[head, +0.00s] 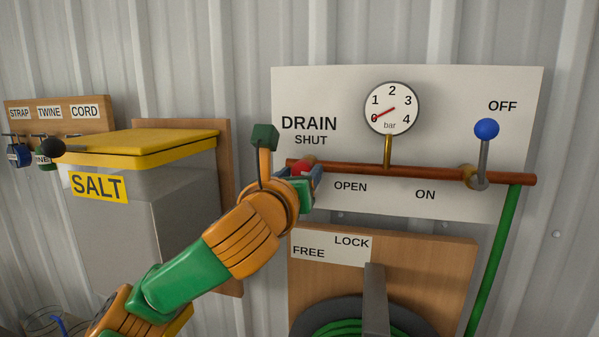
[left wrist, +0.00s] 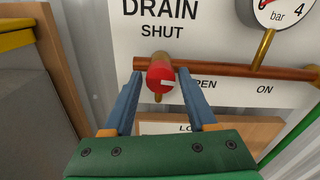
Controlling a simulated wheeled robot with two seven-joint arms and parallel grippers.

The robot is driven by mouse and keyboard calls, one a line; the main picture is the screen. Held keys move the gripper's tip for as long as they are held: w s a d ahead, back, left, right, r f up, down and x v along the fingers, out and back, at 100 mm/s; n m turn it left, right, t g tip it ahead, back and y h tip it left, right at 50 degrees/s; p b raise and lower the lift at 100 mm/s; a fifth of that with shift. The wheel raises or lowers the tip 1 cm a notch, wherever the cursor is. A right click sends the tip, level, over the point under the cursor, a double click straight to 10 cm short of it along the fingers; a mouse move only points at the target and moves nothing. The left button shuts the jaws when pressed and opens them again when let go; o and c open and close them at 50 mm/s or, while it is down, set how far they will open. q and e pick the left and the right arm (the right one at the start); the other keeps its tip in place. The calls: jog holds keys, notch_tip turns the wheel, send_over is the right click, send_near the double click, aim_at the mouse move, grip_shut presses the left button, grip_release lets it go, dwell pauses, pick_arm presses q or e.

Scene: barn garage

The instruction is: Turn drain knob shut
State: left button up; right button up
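The red drain knob (head: 303,168) sits at the left end of a copper pipe, below the DRAIN and SHUT labels. In the left wrist view the knob (left wrist: 160,72) shows a white mark lying nearly level, on its right side toward the OPEN label. My left gripper (head: 307,174) is at the knob. In the left wrist view its two blue fingers (left wrist: 160,80) stand on either side of the knob, with a narrow gap visible on each side. It is open and holds nothing. My right gripper is in neither view.
A gauge (head: 392,108) reads near 0 above the pipe (head: 420,173). A blue-ended lever (head: 486,130) stands up by OFF. A salt bin (head: 180,200) with a yellow lid is at left. A hose reel board (head: 430,260) hangs below.

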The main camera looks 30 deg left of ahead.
pick_arm(q)
jog(key=shift+s+d, duration=0.1)
jog(key=shift+s, duration=0.05)
grip_shut()
jog(key=shift+n, duration=0.4)
jog(key=n, duration=0.8)
jog(key=shift+n+b, duration=0.3)
jog(key=n, duration=0.3)
jog(key=n+b, duration=0.1)
jog(key=n, duration=0.2)
jog(key=n+b, duration=0.1)
jog(key=n, duration=0.2)
jog(key=shift+f, duration=0.25)
jog(key=shift+f+n, duration=0.1)
jog(key=shift+n, duration=0.4)
